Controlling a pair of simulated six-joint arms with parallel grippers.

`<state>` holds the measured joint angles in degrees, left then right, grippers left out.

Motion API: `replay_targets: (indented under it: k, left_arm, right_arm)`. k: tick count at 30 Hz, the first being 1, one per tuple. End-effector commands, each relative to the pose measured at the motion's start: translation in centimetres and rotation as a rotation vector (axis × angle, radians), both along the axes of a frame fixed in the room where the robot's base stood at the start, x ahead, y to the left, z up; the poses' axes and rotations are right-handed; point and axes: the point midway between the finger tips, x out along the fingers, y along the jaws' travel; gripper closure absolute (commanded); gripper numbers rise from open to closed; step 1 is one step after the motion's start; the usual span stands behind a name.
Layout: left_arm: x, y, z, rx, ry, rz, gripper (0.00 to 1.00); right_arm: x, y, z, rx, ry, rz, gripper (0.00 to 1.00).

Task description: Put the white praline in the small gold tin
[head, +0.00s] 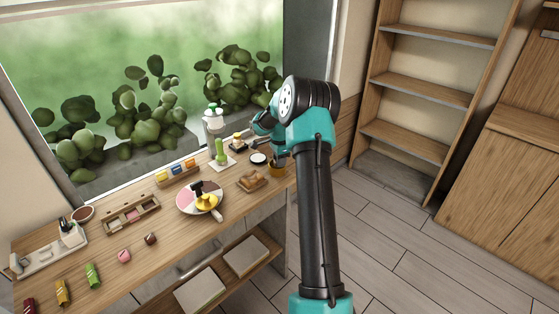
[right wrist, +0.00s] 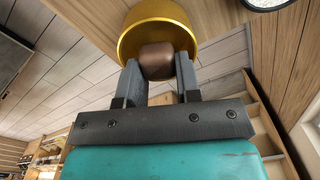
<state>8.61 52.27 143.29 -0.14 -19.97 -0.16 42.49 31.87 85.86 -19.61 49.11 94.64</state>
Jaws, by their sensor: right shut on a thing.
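My right gripper (right wrist: 158,70) is shut on a brown praline (right wrist: 156,60), seen in the right wrist view. The praline looks brown there, not white. The small gold tin (right wrist: 150,22) is right beyond the fingertips, and the praline overlaps its opening. I cannot tell whether the praline is inside the rim or just above it. In the head view the gold tin (head: 277,171) stands near the right end of the wooden table, with my right gripper (head: 280,158) over it. I cannot make out a white praline. My left gripper is not in view.
A pink praline (head: 124,256) and a dark brown one (head: 151,239) lie at the front of the table (head: 185,250). Right of the table is open floor.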

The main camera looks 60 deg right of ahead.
Motion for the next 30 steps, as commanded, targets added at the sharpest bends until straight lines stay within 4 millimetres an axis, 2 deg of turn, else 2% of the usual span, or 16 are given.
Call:
replay_targets:
  k: [1,6,13,15,30]
  left_arm:
    - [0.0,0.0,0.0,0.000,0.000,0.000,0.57]
    - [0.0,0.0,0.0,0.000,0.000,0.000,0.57]
    - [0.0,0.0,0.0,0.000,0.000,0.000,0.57]
    - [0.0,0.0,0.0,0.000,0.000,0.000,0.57]
    - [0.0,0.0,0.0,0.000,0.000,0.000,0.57]
  right_arm:
    - [-0.3,0.5,-1.7,0.021,0.016,0.000,0.66]
    - [-0.3,0.5,-1.7,0.021,0.015,-0.002,0.49]
    - [-0.3,0.5,-0.5,0.021,0.015,-0.003,0.47]
    - [-0.3,0.5,0.4,0.021,0.015,-0.003,0.43]
    - [-0.1,0.3,10.0,0.013,0.009,0.001,0.43]
